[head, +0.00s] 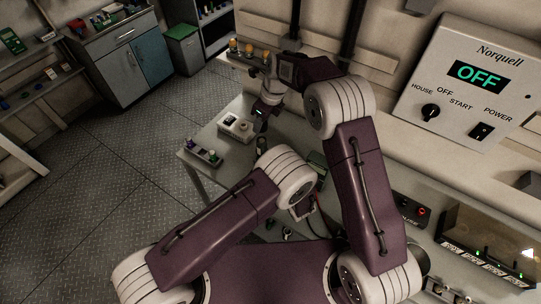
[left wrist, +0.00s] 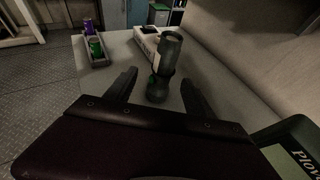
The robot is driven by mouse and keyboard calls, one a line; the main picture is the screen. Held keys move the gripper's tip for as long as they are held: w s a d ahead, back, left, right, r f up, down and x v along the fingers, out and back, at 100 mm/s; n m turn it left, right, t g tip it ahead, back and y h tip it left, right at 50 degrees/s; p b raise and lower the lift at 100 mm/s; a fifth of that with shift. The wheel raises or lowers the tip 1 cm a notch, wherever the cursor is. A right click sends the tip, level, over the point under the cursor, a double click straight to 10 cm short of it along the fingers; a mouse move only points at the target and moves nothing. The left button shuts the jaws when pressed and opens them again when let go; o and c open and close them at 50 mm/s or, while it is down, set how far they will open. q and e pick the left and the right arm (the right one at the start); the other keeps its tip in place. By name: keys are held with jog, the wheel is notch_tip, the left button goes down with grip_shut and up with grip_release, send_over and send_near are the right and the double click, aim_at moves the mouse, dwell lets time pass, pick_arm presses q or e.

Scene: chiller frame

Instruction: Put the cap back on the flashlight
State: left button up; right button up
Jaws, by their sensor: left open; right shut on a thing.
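The dark green flashlight (left wrist: 168,60) stands upright, slightly tilted in the left wrist view, with its pale round upper end showing. In the head view it is a small dark cylinder (head: 262,144) on the bench. My right gripper (head: 261,124) is just above it, pointing down and shut on a small dark thing, apparently the cap, which its fingers mostly hide. My left gripper (left wrist: 158,78) is open, its fingers apart on the near side of the flashlight and not touching it. In the head view my left arm hides most of that gripper.
A white box (head: 236,127) stands close behind the flashlight. A tray (head: 202,158) with purple and green cells lies at the bench's left edge. The Norquell panel (head: 478,75) reads OFF. A device marked Plover (left wrist: 290,150) is at the right in the left wrist view.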

pick_arm(q)
jog(key=shift+d+f, duration=0.1)
jog(key=shift+d, duration=0.3)
jog(key=shift+w, duration=0.1)
jog(key=x, duration=1.2)
grip_shut()
